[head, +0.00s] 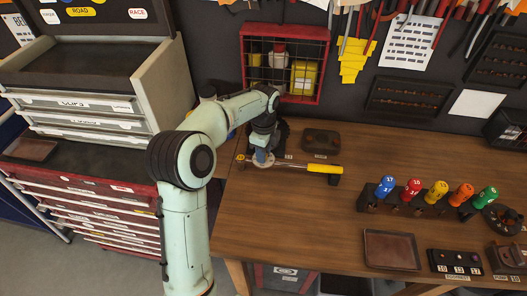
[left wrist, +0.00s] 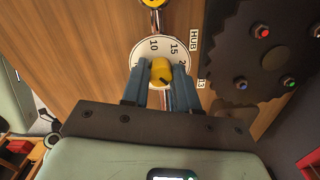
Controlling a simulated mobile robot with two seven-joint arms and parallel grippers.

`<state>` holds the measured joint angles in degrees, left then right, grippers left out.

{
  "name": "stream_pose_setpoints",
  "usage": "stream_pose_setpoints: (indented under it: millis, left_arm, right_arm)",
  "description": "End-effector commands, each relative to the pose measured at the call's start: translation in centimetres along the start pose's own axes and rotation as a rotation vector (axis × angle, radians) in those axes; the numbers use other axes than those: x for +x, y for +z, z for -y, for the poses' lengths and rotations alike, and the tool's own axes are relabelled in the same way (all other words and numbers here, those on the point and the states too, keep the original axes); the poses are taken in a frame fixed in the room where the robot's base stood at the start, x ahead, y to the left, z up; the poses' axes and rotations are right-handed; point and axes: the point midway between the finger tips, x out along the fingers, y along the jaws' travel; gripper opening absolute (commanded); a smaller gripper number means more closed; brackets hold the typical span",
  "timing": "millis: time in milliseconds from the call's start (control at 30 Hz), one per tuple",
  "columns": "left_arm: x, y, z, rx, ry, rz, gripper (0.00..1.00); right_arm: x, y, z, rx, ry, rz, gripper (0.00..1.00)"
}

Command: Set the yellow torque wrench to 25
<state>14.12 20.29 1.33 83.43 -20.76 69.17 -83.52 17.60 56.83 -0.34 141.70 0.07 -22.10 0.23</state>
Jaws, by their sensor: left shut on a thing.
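The yellow torque wrench (head: 324,169) lies on the wooden bench, its yellow handle pointing right. At its left end is a round white dial (left wrist: 146,48), with 10 and 15 readable and another number partly hidden. A yellow knob (left wrist: 161,69) stands at the dial's centre with a dark mark on it. My left gripper (head: 262,157) is over the dial from above. In the left wrist view, its blue fingers (left wrist: 161,78) are shut on the knob from both sides. The fingers hide the near part of the dial, and I cannot read its setting. My right gripper is not in view.
A dark toothed disc (left wrist: 262,55) with coloured buttons lies right of the dial in the wrist view. On the bench are a rack of coloured-handled tools (head: 411,207), a brown tray (head: 391,250) and a dark tray (head: 321,141). A red wire cage (head: 286,91) hangs behind.

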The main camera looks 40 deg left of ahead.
Motion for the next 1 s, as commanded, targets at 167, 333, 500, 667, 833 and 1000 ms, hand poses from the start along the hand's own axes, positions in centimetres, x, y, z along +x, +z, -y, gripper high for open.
stream_pose_setpoints:
  millis: [167,333,500,667,833,1000]
  left_arm:
    - [0.0,0.0,0.0,-0.001,0.001,0.000,0.55]
    - [0.0,0.0,0.0,-0.001,0.000,0.000,0.55]
    - [-0.3,0.0,0.0,-0.001,-0.001,0.000,0.55]
    - [-2.3,0.0,0.1,-0.002,-0.005,-0.001,0.55]
    - [-6.2,-0.1,0.1,-0.001,-0.006,-0.001,0.55]
    - [-9.9,0.0,0.1,-0.001,-0.004,-0.001,0.55]
  right_arm:
    - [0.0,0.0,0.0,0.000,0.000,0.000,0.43]
    - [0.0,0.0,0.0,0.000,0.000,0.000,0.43]
    - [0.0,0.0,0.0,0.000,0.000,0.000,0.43]
    - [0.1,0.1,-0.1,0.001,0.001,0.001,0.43]
    - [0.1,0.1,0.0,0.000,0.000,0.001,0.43]
    - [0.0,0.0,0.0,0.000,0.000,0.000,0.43]
